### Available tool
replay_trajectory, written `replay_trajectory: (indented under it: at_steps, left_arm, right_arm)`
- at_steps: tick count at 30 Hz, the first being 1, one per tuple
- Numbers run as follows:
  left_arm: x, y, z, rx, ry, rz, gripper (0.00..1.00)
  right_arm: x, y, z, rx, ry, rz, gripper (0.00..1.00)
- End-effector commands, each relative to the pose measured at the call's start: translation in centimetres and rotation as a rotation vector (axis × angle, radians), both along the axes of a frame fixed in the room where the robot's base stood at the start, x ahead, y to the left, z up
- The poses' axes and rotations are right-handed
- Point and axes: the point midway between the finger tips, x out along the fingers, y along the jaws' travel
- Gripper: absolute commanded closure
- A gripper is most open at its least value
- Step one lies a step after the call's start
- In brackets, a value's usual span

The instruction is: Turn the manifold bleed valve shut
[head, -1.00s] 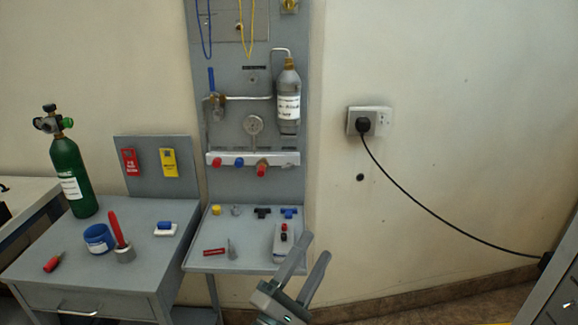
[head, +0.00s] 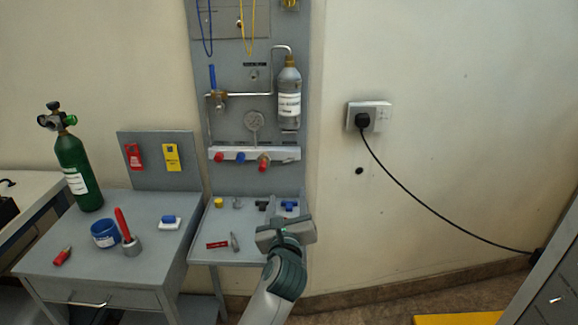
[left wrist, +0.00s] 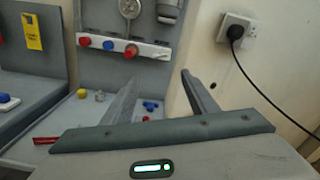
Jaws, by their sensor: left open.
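A grey panel carries a pale manifold bar (head: 285,154) with a red knob (head: 219,157), a blue knob (head: 241,157) and a larger red knob (head: 264,163) on a brass fitting. Above it a valve with an upright blue lever (head: 212,77) sits on the pipe. I cannot tell for certain which of these is the bleed valve. My left gripper (head: 285,230) is open and empty, in front of and below the bar, over the right part of the small shelf. In the left wrist view its fingers (left wrist: 160,100) are spread, with the bar (left wrist: 150,50) beyond them. My right gripper is not in view.
A grey bottle (head: 289,100) and a gauge (head: 254,120) are on the panel. A desk with a green cylinder (head: 77,170) stands left. A plugged cable (head: 430,215) crosses the right wall.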

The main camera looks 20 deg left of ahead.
Motion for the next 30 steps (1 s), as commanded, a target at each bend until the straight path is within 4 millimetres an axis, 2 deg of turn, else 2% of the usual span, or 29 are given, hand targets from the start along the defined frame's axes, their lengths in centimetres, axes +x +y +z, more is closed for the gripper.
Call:
replay_trajectory:
  at_steps: [8,14,30]
  left_arm:
    - [0.6,0.2,0.0,0.003,-0.001,0.001,0.47]
    - [2.4,0.7,0.2,0.004,-0.002,0.0,0.47]
    - [11.3,3.3,0.1,0.005,0.0,0.002,0.47]
  right_arm:
    - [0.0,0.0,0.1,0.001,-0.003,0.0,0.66]
    - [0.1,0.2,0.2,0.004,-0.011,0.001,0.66]
    - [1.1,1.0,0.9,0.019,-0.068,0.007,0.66]
